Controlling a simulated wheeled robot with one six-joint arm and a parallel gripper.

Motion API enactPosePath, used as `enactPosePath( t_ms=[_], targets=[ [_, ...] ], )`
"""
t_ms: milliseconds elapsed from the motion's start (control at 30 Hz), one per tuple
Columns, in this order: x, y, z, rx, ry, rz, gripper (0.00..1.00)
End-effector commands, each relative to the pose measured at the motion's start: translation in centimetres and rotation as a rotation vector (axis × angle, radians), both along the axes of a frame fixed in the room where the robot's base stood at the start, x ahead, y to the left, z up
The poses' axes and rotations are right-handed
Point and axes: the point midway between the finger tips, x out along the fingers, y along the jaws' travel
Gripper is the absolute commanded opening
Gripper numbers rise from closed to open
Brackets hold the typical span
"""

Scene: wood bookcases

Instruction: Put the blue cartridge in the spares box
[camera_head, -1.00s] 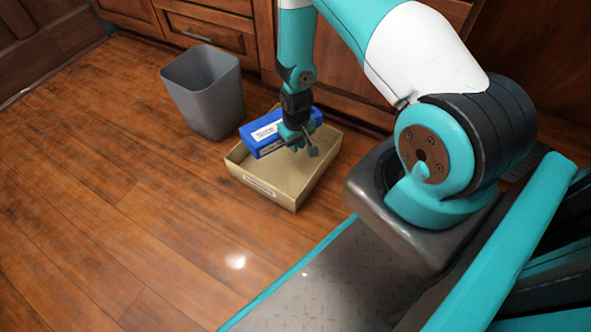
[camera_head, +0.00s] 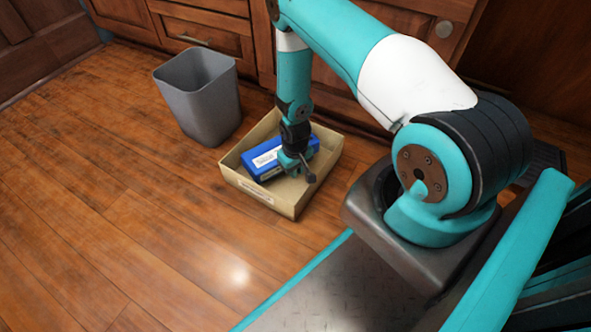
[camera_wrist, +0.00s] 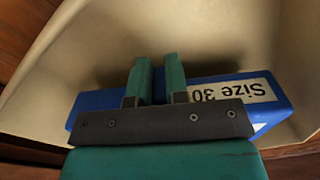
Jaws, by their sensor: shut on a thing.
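The blue cartridge (camera_head: 266,161) is a blue block with a white label; in the wrist view the cartridge (camera_wrist: 272,97) shows "Size 30" upside down. My gripper (camera_head: 292,165) is shut on the cartridge from above, and its two teal fingers (camera_wrist: 157,80) stand against it in the wrist view. The spares box (camera_head: 247,186) is an open tan cardboard box on the floor with a label on its front wall. The cartridge is inside the box's walls, slightly tilted in the head view. Whether its underside touches the box floor is hidden.
A grey waste bin (camera_head: 203,105) stands on the wood floor behind and left of the box. Wooden cabinets (camera_head: 208,28) run along the back. The floor (camera_head: 110,220) at left and front is clear.

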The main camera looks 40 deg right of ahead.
Motion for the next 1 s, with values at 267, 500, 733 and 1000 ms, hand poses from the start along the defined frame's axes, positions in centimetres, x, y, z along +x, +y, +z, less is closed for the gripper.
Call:
enactPosePath(
  t_ms=[267,500,733,1000],
  targets=[
    [0.0,0.0,-0.8,0.0,0.0,0.0,0.0],
    [0.0,0.0,-1.1,0.0,-0.001,0.0,0.0],
    [0.0,0.0,-1.2,0.0,0.001,0.0,0.4],
    [0.0,0.0,-0.1,0.0,0.0,0.0,0.4]
  ],
)
